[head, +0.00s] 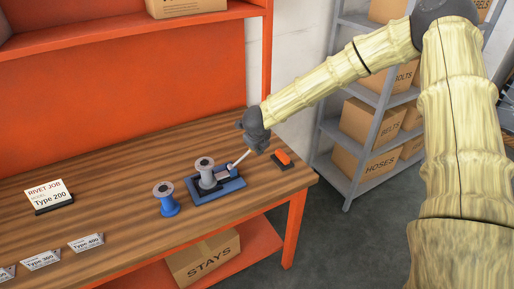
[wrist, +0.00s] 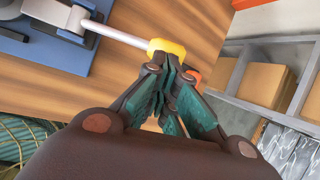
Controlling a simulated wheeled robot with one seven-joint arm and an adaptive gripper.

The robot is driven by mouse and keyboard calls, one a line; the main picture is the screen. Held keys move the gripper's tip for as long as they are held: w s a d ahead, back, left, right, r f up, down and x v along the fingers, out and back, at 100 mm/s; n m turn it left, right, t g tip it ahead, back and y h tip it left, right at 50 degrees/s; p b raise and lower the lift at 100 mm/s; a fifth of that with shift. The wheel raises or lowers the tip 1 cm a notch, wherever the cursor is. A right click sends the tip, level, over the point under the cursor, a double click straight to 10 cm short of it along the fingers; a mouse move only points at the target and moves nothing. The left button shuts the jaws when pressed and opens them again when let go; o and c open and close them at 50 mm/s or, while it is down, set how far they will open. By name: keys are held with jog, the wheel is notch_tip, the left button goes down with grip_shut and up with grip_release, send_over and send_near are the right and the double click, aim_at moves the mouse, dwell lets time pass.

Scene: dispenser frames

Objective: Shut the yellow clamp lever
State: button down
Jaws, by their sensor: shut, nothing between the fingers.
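The clamp lever is a pale rod (head: 239,159) rising to the upper right from a blue clamp fixture (head: 232,187) on the wooden bench. In the wrist view the rod (wrist: 118,34) ends in a yellow grip (wrist: 167,48). In the head view my gripper hides that grip. My gripper (head: 260,146) is at the rod's upper end. In the wrist view its closed fingertips (wrist: 172,70) are right at the yellow grip, with nothing between them; I cannot tell if they touch it. A grey spool (head: 205,168) stands in the fixture.
A blue spool (head: 166,206) stands left of the fixture. An orange block on a dark base (head: 282,160) lies right of it, near the bench's right end. Sign cards (head: 48,194) stand at the left. A shelf with boxes (head: 372,122) is behind on the right.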

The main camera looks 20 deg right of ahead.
jog(key=b+v, duration=0.1)
jog(key=v, duration=1.2)
jog(key=shift+s+a+r+b, duration=0.15)
jog(key=shift+s+r+b, duration=0.1)
jog(key=shift+r+b, duration=0.05)
jog(key=shift+f, duration=0.1)
jog(key=s+a+f+n, duration=0.1)
jog(key=s+f+n, duration=0.45)
jog(key=f, duration=0.35)
jog(key=s+a+f+n+g, duration=0.1)
jog(key=s+f+n, duration=0.45)
jog(key=f, duration=0.35)
jog(key=s+a+f+n, duration=0.1)
jog(key=s+f+n, duration=0.4)
jog(key=f, duration=0.5)
jog(key=s+f+n+g+y, duration=0.1)
jog(key=s+f+n, duration=0.3)
jog(key=s, duration=0.5)
jog(key=s+a+f+n+g+b, duration=0.1)
jog(key=s+f+n+g, duration=0.1)
jog(key=s+f+n, duration=0.3)
jog(key=s+a+f+n+g+y+b, duration=0.1)
jog(key=s+f+n, duration=0.4)
jog(key=s, duration=0.8)
jog(key=shift+a+f+n+g+y, duration=0.15)
jog(key=shift+n+g+y, duration=0.15)
jog(key=shift+n, duration=0.6)
